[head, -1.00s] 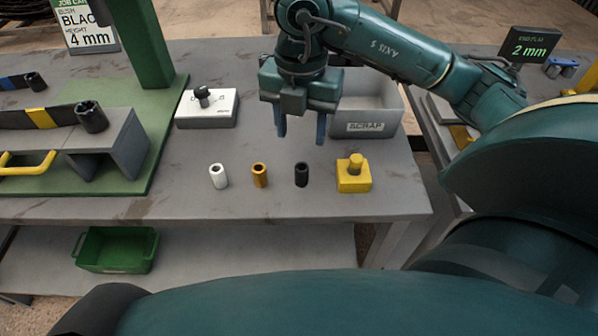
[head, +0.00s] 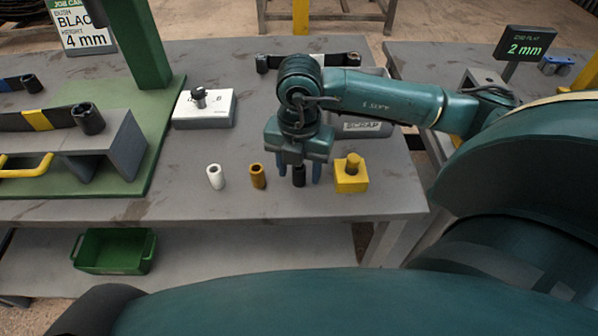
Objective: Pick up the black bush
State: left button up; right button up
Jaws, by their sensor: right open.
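The black bush (head: 299,177) stands upright on the grey table, at the right end of a row with a white bush (head: 215,177) and an orange-brown bush (head: 258,176). My right gripper (head: 299,173) is open and points down over the black bush. Its blue fingers show on the left and right of the bush, and the gripper body hides the bush's top. I cannot tell whether the fingers touch it. My left gripper is not in view.
A yellow block with a peg (head: 351,175) stands close to the right of the black bush. A grey scrap bin (head: 367,128) is behind my arm. A white box with a black knob (head: 204,110) and a green-based fixture (head: 150,160) stand left.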

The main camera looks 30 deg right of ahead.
jog(key=shift+c, duration=0.2)
jog(key=c, duration=0.9)
jog(key=shift+r, duration=0.15)
